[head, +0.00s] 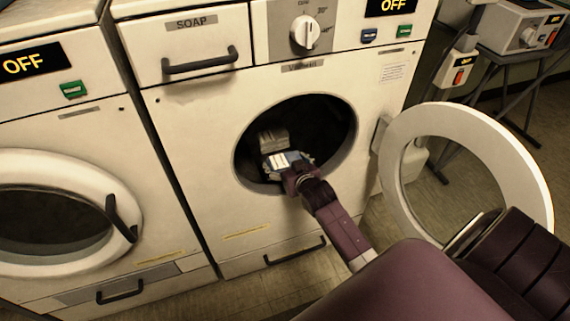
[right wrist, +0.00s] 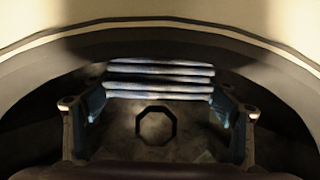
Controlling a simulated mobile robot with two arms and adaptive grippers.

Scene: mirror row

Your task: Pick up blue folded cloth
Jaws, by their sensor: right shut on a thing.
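The blue folded cloth (right wrist: 160,78) shows in the right wrist view as a neat stack of pale, bluish-white layers. In the head view the folded cloth (head: 272,138) looks greyish and sits inside the open washer drum. My right gripper (head: 287,160) reaches through the round door opening and is shut on the cloth. In the right wrist view its two fingers (right wrist: 158,95) stand on either side of the stack, at its left and right ends. The cloth's underside is hidden. My left gripper is not in view.
The washer's round opening (head: 335,107) has a rim close around my arm. Its white ring door (head: 402,125) hangs open to the right, near my right arm. A second washer (head: 150,210) with a shut door stands at left. A grey device (head: 509,28) sits on a stand at back right.

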